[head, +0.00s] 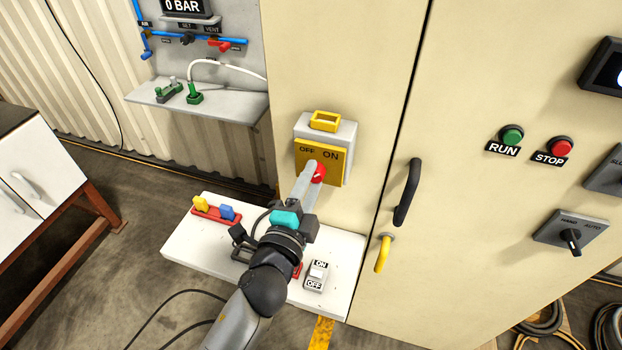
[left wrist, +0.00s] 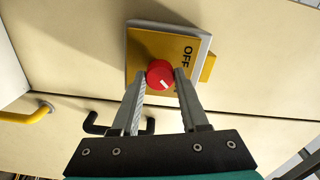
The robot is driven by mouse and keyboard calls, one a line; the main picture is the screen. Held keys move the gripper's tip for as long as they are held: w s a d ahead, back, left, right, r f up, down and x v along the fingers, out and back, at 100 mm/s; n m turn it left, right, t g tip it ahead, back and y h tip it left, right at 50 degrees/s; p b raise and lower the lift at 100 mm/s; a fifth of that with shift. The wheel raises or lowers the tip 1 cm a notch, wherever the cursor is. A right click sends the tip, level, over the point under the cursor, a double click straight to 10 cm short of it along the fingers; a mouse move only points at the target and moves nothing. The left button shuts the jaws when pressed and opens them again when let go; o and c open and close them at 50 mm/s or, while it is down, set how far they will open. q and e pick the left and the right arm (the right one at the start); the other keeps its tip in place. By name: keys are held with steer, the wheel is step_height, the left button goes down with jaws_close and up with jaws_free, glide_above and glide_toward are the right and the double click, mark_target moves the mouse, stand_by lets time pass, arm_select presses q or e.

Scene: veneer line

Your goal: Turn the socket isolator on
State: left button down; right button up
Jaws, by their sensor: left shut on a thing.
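The isolator is a grey box with a yellow plate (head: 331,156) marked OFF and ON, on the front of the cream cabinet. A red round knob (head: 319,172) sits on its plate. My left gripper (head: 312,174) reaches up to it and is shut on the knob. In the left wrist view, one finger lies on each side of the knob (left wrist: 160,75). A short white mark shows on the knob; I cannot tell which word it points to. The word OFF shows on the plate (left wrist: 146,45), and a finger covers ON. My right gripper is not in view.
A yellow bracket (head: 325,121) sits above the plate. A black handle (head: 407,192) and a yellow hook (head: 383,254) are to the right. Below, a white shelf (head: 190,249) carries a red holder with yellow and blue pieces and an ON/OFF rocker switch (head: 316,275).

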arm_select(q)
steer(key=shift+m, duration=0.3)
steer(key=shift+c, duration=2.1)
jaws_free()
steer(key=b+v, duration=0.4)
steer(key=v, duration=1.1)
steer(key=shift+s, duration=0.1)
